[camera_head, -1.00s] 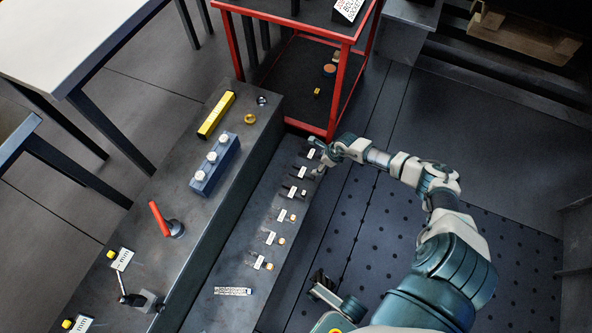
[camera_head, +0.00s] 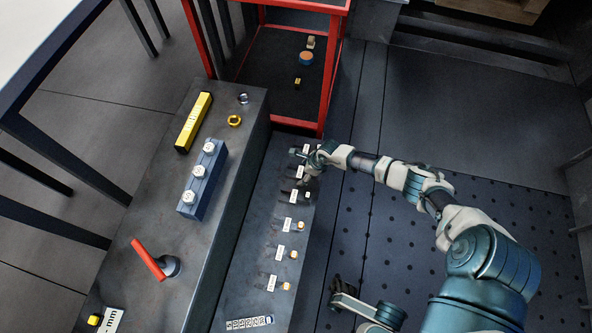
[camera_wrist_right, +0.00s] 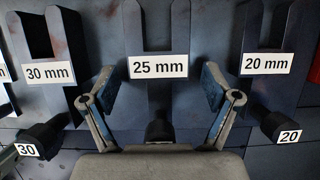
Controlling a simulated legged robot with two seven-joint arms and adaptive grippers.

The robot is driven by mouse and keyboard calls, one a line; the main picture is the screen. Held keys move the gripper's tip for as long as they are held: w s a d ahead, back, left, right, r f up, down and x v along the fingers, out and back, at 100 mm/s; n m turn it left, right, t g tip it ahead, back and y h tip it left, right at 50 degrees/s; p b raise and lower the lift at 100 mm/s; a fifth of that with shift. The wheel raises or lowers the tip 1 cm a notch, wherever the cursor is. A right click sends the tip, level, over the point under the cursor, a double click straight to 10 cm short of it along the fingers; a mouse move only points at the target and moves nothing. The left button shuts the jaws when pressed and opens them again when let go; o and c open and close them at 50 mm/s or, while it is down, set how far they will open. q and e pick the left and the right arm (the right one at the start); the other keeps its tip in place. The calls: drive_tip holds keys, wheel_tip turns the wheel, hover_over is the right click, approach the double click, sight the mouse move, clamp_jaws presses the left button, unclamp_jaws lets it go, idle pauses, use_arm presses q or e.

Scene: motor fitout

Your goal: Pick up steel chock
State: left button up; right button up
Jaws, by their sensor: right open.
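Several dark steel chocks with forked, U-shaped ends and white size labels lie in a row. In the right wrist view a steel chock labelled 25 mm (camera_wrist_right: 158,35) is in the middle, with a 30 mm chock (camera_wrist_right: 47,40) to its left and a 20 mm chock (camera_wrist_right: 268,35) to its right. My right gripper (camera_wrist_right: 158,88) is open and empty, its blue-padded fingers on either side of the 25 mm chock's lower part. Contact cannot be told. In the head view my right gripper (camera_head: 316,160) is over the row's far end.
Dark knobs marked 30 (camera_wrist_right: 42,139) and 20 (camera_wrist_right: 279,126) flank the fingers. The bench (camera_head: 150,215) carries a blue block (camera_head: 202,180), a yellow bar (camera_head: 193,122) and a red lever (camera_head: 148,258). A red-framed cart (camera_head: 325,100) stands beyond the gripper. Perforated floor lies right.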

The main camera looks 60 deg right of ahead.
drive_tip(key=shift+r, duration=0.3)
drive_tip(key=shift+f, duration=0.1)
drive_tip(key=c, duration=1.6)
clamp_jaws()
